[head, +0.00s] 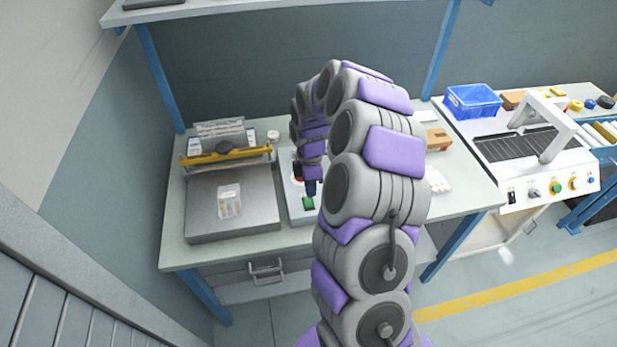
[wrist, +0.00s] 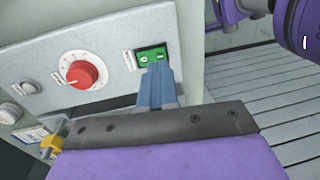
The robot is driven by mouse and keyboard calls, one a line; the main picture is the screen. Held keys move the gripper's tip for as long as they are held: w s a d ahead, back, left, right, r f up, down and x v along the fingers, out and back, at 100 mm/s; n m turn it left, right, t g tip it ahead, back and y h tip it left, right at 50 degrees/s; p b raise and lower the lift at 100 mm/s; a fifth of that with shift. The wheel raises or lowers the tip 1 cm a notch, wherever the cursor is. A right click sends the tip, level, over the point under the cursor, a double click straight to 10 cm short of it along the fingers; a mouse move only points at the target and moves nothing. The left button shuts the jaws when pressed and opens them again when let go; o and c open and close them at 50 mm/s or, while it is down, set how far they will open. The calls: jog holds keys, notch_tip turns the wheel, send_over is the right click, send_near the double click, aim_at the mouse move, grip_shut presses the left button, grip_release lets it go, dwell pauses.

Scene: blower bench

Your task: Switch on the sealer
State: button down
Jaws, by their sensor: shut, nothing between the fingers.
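The sealer is a grey flat bed (head: 232,205) with a yellow bar across its back, on the left of the bench. Just right of it stands a light panel (head: 296,212) with a red knob and a green switch (head: 308,203). In the wrist view the panel carries a red dial (wrist: 82,72) and the green rocker switch (wrist: 152,57) with white marks. My gripper (head: 311,189) is shut and empty over the panel. In the wrist view its blue fingertips (wrist: 158,80) are at the switch's lower edge, hiding a little there; contact cannot be told.
A clear pouch (head: 229,201) lies on the flat bed. A second machine (head: 540,191) with a white arch, knobs and buttons stands right, by a blue crate (head: 472,101). My arm hides the bench middle. A shelf (head: 220,9) hangs above.

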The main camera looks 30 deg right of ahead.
aim_at(310, 205)
jog(key=f, duration=0.3)
jog(key=shift+s+a+b, duration=0.15)
jog(key=shift+s+b, duration=0.05)
jog(key=shift+b, duration=0.15)
jog(key=shift+a+f, duration=0.45)
jog(key=shift+f, duration=0.1)
jog(key=shift+d, duration=0.3)
jog(key=shift+s, duration=0.1)
jog(key=shift+f, duration=0.15)
jog(key=shift+w+d+r+p, duration=0.15)
jog(key=shift+w+r+p, duration=0.1)
jog(key=shift+w+p, duration=0.4)
jog(key=shift+w, duration=0.1)
